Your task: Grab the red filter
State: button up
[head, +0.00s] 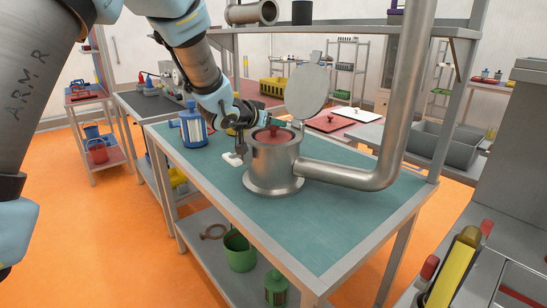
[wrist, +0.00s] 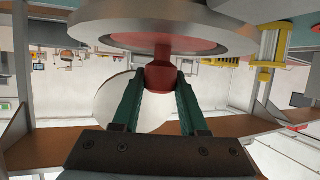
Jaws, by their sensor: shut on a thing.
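The red filter (head: 272,137) sits in the open top of a metal housing (head: 273,177) on the teal-topped table. Its red disc shows at the housing's mouth, with a knob on top. In the wrist view the red filter (wrist: 160,75) shows its knob between the green fingers of my gripper (wrist: 159,88), with the disc and the housing's rim beyond. My gripper (head: 272,125) is at the top of the housing, shut on the filter's knob. The round lid (head: 306,92) stands open behind the housing. The filter's lower part is hidden inside the housing.
A thick metal pipe (head: 350,176) runs from the housing to the right and up. A blue and white canister (head: 193,125) stands left on the table (head: 330,222). The table's front is clear. A shelf (head: 340,29) spans above the back.

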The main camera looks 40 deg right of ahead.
grip_shut()
jog(key=shift+r, duration=0.1)
dwell(0.8)
